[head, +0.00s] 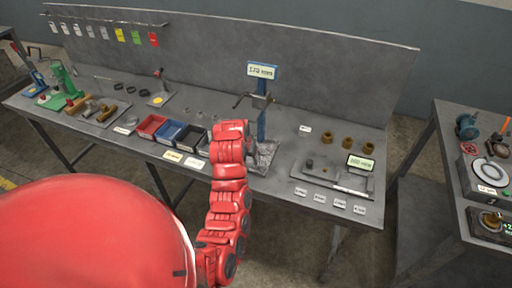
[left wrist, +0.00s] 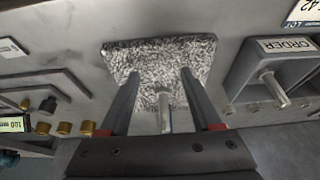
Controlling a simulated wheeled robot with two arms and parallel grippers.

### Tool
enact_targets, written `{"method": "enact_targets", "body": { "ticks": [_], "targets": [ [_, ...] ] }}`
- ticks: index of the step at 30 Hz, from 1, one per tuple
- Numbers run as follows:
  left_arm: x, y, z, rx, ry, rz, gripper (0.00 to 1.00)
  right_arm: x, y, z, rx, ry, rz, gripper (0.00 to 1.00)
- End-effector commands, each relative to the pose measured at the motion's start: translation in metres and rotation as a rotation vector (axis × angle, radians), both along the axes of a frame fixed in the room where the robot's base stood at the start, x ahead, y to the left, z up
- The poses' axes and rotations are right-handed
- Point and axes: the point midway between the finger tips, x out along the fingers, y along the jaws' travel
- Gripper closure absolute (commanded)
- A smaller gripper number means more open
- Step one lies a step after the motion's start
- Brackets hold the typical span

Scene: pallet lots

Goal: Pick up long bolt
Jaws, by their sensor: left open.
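A silver bolt (left wrist: 164,112) shows in the left wrist view over the mottled grey pad (left wrist: 200,50). It appears between the two fingers of my left gripper (left wrist: 160,76), which is open. The fingers are apart on either side of it; I cannot tell how far above the pad they are. A second silver bolt (left wrist: 275,90) is at the grey bin labelled ORDER (left wrist: 240,72). In the head view my red arm covers the gripper and the bolts, and part of the pad (head: 266,153) shows beside it. My right gripper is not in view.
A blue post with a display (head: 262,71) stands behind the pad. Red, blue and black bins (head: 152,126) are to the left. A grey plate (head: 318,182) with a display and several brass pieces (head: 348,143) lie to the right. A back panel rises behind the bench.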

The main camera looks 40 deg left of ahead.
Motion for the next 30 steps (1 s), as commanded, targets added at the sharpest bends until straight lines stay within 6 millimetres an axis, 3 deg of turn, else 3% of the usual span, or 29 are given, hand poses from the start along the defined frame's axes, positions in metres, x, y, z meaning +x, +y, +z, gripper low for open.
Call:
{"method": "enact_targets", "body": {
  "ticks": [11, 22, 30],
  "targets": [
    [0.021, 0.006, 0.001, 0.0, 0.001, 0.001, 0.35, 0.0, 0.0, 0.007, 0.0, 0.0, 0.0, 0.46],
    [0.06, 0.015, 0.002, 0.001, 0.0, -0.001, 0.35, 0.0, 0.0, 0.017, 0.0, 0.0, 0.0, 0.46],
    [0.064, 0.016, -0.01, 0.003, -0.002, 0.001, 0.35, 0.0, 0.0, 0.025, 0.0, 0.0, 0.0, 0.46]
  ]
}}
